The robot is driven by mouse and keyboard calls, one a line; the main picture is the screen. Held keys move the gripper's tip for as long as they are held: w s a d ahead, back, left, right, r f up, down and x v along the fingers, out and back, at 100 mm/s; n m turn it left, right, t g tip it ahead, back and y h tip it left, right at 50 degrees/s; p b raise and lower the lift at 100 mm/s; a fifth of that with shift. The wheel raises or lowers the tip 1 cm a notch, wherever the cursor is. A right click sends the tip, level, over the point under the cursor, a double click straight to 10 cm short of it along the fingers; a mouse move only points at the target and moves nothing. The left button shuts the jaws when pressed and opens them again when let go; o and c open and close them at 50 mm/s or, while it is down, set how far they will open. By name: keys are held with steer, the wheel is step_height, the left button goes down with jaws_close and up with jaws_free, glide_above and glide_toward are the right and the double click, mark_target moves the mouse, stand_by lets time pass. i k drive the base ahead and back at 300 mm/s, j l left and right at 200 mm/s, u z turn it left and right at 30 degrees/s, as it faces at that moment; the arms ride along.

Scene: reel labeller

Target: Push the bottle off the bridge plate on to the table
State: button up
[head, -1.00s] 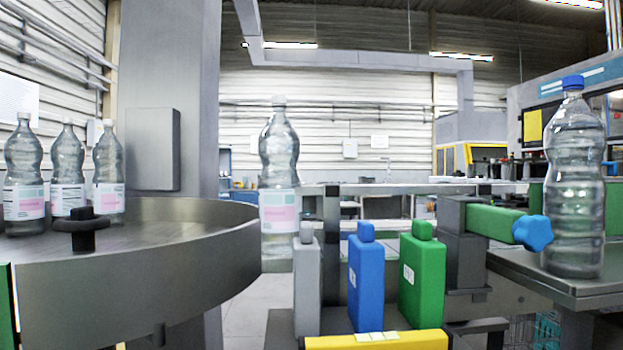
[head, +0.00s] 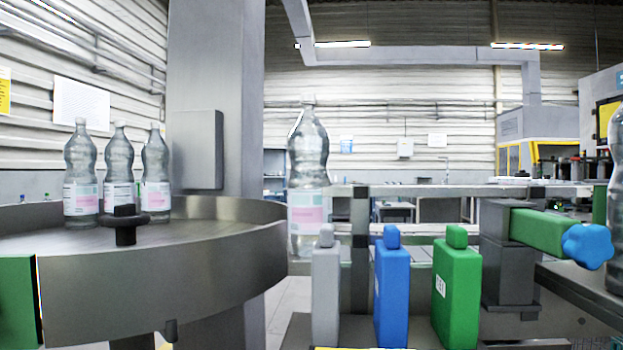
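A clear bottle with a white cap and a pink and white label (head: 308,175) stands upright between the round metal table and the rail. Its base is at the gap beside the table's right edge; the plate under it is hidden or cannot be made out. The round metal table (head: 150,265) is at the left, with a raised rim at its back. Three similar labelled bottles (head: 118,175) stand upright on it. My gripper is not in view.
Grey, blue (head: 391,290) and green (head: 457,295) blocks stand in front of the rail. A green arm with a blue knob (head: 587,246) juts out at the right. A black knob (head: 125,225) stands at the table's front. An unlabelled bottle (head: 615,200) is cut off at the right edge.

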mark_target(309, 145)
steer(key=i+l+u, duration=0.1)
steer(key=l+u, duration=0.25)
steer(key=l, duration=0.35)
steer(key=l+u, duration=0.3)
steer(key=l, duration=0.45)
steer(key=l+u, duration=0.35)
steer(key=l, duration=0.35)
